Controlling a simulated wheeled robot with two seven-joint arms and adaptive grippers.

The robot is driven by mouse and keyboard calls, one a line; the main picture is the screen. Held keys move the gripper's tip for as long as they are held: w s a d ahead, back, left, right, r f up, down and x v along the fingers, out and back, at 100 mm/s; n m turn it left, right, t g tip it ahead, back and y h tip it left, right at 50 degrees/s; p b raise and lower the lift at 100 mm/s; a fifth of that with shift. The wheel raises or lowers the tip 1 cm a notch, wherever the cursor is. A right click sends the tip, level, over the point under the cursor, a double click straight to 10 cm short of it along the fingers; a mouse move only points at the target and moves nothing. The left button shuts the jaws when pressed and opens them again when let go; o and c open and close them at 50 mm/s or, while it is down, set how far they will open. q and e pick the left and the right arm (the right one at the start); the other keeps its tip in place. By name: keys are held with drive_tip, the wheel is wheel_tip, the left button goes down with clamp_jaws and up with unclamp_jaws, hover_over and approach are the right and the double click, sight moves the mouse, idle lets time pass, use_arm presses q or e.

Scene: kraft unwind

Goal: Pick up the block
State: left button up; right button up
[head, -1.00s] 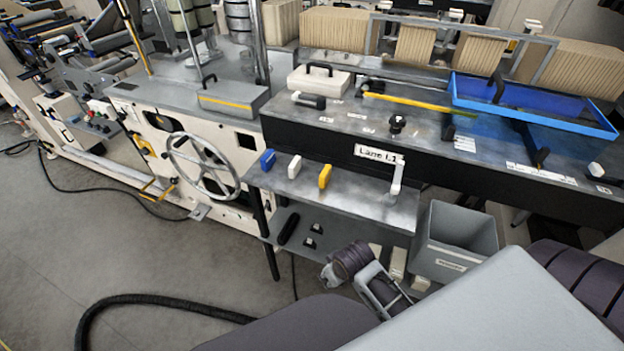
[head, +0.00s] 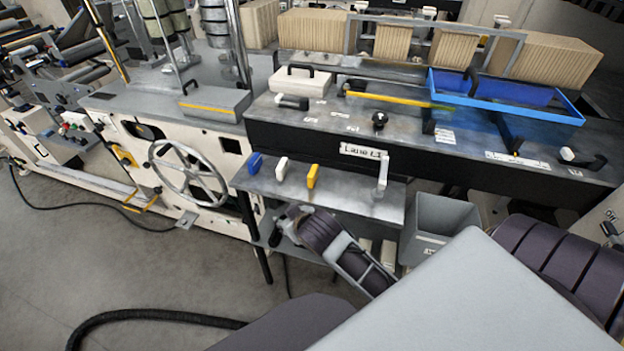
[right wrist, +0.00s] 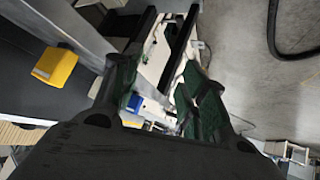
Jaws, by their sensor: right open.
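Three small blocks stand on the grey metal shelf (head: 345,201) in the head view: a blue block (head: 255,163), a white block (head: 281,169) and a yellow block (head: 313,176). My right gripper (head: 287,222) is just below the shelf's front edge, under the blocks, and partly hard to make out. In the right wrist view my right gripper (right wrist: 167,40) has its fingers apart, with no block held between them. My left gripper is out of view.
A handwheel (head: 188,172) on the cream machine stands left of the shelf. A grey bin (head: 437,222) stands to its right. The dark bench front marked with a lane label (head: 363,151) rises behind.

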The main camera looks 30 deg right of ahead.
drive_tip(key=w+a+r+n+t+y, duration=0.1)
drive_tip(key=w+a+r+t, duration=0.25)
drive_tip(key=r, duration=0.25)
drive_tip(key=w+a+r+n+t+y, duration=0.2)
drive_tip(key=w+r, duration=0.2)
drive_tip(key=r, duration=0.3)
drive_tip(key=w+a+r+n+t+y, duration=0.1)
drive_tip(key=w+a+r+t, duration=0.25)
drive_tip(key=r, duration=0.25)
drive_tip(key=s+a+r+n+g+y, duration=0.4)
drive_tip(key=a+r+n+g+y, duration=0.6)
drive_tip(key=a+n+y, duration=0.7)
drive_tip(key=d+f+n+g+h, duration=0.75)
drive_tip(key=d+f+h, duration=0.35)
drive_tip(key=d+f, duration=0.2)
drive_tip(key=w+d+r+m+h, duration=0.2)
drive_tip(key=d+m+h, duration=0.3)
drive_tip(key=d, duration=2.2)
drive_tip(key=g+h, duration=0.1)
drive_tip(key=h, duration=0.3)
drive_tip(key=shift+h, duration=0.3)
